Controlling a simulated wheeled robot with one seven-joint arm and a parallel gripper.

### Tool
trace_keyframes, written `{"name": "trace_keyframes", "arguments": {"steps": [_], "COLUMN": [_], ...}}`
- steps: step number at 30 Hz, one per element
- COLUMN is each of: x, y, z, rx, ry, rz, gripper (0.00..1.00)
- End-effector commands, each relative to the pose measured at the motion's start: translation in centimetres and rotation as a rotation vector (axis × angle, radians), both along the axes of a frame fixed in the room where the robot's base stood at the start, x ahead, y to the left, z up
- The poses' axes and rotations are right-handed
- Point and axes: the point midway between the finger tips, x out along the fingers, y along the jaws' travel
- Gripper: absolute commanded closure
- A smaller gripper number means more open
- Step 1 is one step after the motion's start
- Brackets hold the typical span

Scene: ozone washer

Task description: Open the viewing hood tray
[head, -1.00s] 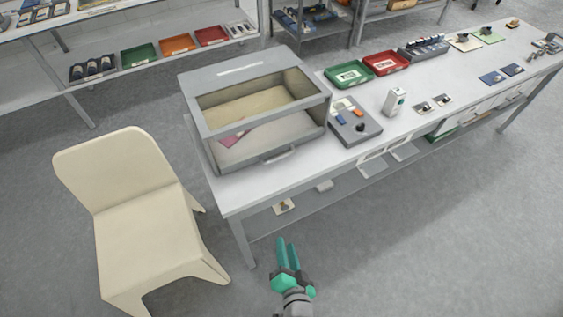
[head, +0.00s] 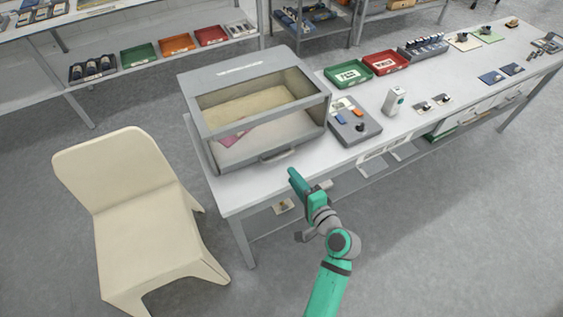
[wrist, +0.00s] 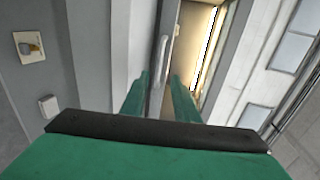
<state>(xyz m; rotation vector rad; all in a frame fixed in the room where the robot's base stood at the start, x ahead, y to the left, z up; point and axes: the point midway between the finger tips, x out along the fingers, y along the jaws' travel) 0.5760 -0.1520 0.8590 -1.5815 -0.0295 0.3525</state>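The viewing hood (head: 240,75) is a grey box with a clear window on the near left end of the bench. Its tray front (head: 240,167) is a low grey strip below the window, flush with the hood, with a bar handle (head: 280,154). A pink sheet (head: 233,138) lies inside. My gripper (head: 292,173) is just in front of and below the handle, in the air by the bench edge. In the wrist view the two green fingers (wrist: 160,78) are apart, with the handle (wrist: 160,55) ahead and in line with the gap. I cannot tell if they straddle it.
A cream chair (head: 150,220) is at the left. The floor in front of the bench is clear.

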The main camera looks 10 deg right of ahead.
Motion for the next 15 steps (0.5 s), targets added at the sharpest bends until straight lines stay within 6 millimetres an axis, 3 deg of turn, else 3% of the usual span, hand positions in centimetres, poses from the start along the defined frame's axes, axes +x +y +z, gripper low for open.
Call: {"name": "trace_keyframes", "arguments": {"steps": [9, 15], "x": [5.3, 7.8], "y": [1.4, 2.0], "z": [-1.1, -1.7], "rx": [-0.001, -0.001], "ry": [0.000, 0.000], "rz": [0.002, 0.000], "gripper": [0.72, 0.72]}}
